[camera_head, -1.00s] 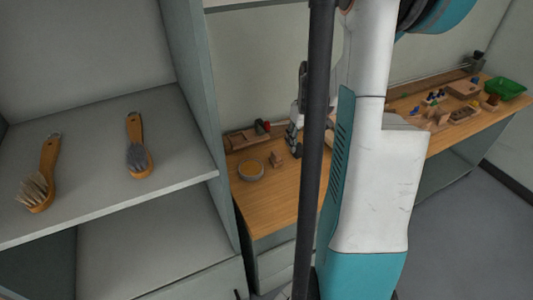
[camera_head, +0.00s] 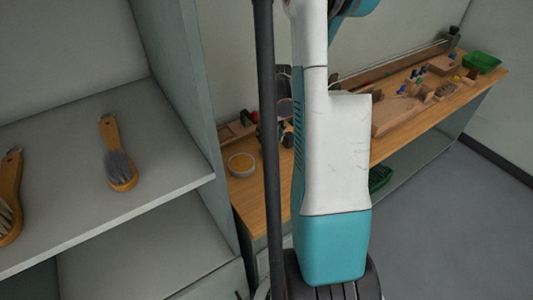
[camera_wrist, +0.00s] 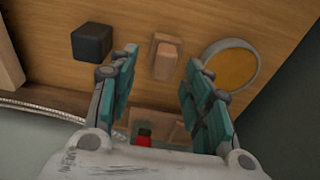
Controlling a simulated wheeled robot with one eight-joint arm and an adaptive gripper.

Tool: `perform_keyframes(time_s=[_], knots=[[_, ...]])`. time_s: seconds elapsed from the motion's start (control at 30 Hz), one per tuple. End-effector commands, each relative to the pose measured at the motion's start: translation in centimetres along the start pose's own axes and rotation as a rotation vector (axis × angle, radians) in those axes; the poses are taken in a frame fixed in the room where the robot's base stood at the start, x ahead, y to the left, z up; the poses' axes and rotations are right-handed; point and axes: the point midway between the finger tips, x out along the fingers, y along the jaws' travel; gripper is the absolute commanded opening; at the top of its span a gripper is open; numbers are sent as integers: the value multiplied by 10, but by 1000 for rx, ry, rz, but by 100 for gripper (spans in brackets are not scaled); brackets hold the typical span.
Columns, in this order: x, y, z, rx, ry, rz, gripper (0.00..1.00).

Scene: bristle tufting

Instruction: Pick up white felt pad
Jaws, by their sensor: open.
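I cannot make out a white felt pad in either view. My gripper (camera_wrist: 161,62) is open in the wrist view, its two teal-padded fingers wide apart with nothing between them. A small wooden block (camera_wrist: 166,56) lies on the wooden bench beyond the gap between the fingertips. A dark cube (camera_wrist: 92,43) is left of the left finger, and a round dish with a yellow-orange inside (camera_wrist: 231,67) is right of the right finger. The dish also shows in the head view (camera_head: 241,165). There, my arm and a dark pole hide part of the bench.
A grey shelf unit (camera_head: 190,90) holds two wooden-handled brushes, one here (camera_head: 119,165). The bench (camera_head: 245,193) runs back right, with several small parts and a green tray (camera_head: 482,62) at its far end. A red object (camera_wrist: 143,138) sits near wooden pieces below the fingers.

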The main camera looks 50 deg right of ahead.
Motion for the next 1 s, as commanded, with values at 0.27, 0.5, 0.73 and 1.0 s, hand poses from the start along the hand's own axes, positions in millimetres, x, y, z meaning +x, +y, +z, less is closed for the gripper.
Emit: perform_keyframes(time_s=[0.27,0.5,0.73,1.0], knots=[[23,-4,-4,-1,0,0,45],[53,-7,-7,0,0,0,45],[53,-7,-7,0,0,0,45],[53,-7,-7,0,0,0,0]])
